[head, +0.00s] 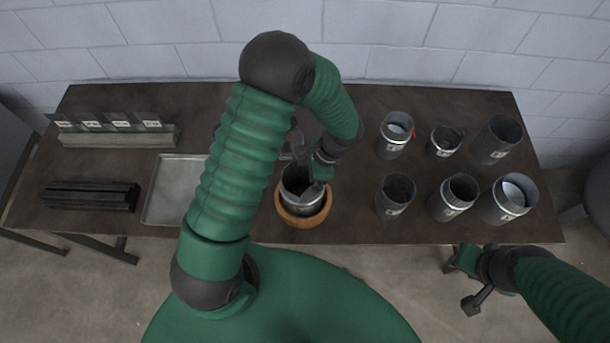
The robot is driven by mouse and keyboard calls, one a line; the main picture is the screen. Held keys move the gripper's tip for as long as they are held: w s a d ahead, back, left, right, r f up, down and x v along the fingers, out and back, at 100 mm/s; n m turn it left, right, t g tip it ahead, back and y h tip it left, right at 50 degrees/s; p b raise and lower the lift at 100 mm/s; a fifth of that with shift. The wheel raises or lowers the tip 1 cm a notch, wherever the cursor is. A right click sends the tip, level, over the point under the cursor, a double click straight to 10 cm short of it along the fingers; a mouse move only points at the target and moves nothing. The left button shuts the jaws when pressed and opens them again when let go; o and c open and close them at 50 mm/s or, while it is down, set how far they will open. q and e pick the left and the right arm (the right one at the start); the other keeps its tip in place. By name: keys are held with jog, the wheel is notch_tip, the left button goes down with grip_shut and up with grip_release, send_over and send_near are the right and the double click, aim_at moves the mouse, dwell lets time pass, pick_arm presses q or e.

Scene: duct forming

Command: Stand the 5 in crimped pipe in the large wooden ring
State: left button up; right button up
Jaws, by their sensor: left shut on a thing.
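The large wooden ring (305,219) lies on the table near its front edge, at the middle of the view. A dark metal pipe with a pale label band (291,197) stands about upright inside the ring's outline; whether its foot touches the table is hidden. My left gripper (320,178) is over the pipe's right rim and shut on its wall. My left arm hides part of the table behind. My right gripper (465,283) is low at the right, in front of the table's edge, away from the pipe; its fingers look apart with nothing between them.
Several other pipes stand in two rows at the right, among them a front one (395,197) nearest the ring. A metal tray (172,190) lies left of my arm. Dark bars (90,196) and a labelled rack (115,135) are at the far left.

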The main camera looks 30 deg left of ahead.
pick_arm(q)
jog(key=shift+d+f, duration=0.25)
jog(key=shift+f, duration=0.05)
jog(key=o, duration=1.7)
jog(key=shift+a, duration=0.1)
jog(key=b+v, duration=0.3)
jog(key=v, duration=1.3)
jog(key=shift+w+d+r, duration=0.15)
jog(key=shift+d+r, duration=0.15)
